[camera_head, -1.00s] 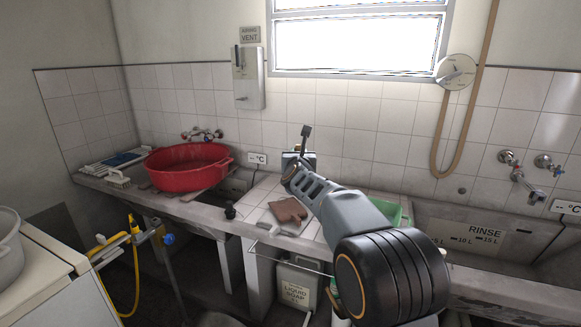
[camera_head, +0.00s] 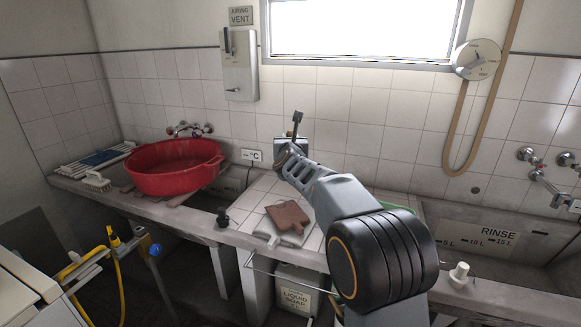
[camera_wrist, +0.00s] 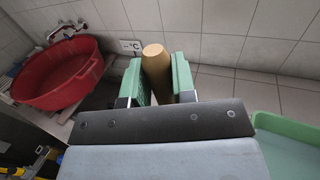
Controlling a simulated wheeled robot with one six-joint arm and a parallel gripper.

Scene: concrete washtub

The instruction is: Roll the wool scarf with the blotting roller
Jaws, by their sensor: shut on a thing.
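My gripper (camera_head: 290,150) is raised above the counter, near the tiled back wall. In the wrist view its green fingers (camera_wrist: 159,80) are shut on a tan wooden rounded handle (camera_wrist: 157,62), which looks like the blotting roller's. A small dark end on a stem (camera_head: 297,117) sticks up above the gripper in the head view. The rest of the held thing is hidden. A flat brown folded cloth (camera_head: 288,215), perhaps the wool scarf, lies on a pale pad on the tiled counter, below the gripper and apart from it.
A red basin (camera_head: 172,168) stands on the left ledge, beside a brush (camera_head: 97,181) and a ribbed rack with a blue cloth (camera_head: 105,158). A green tray (camera_wrist: 290,150) is at right in the wrist view. The rinse trough (camera_head: 490,232) is farther right. A dark knob (camera_head: 222,218) stands near the front edge.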

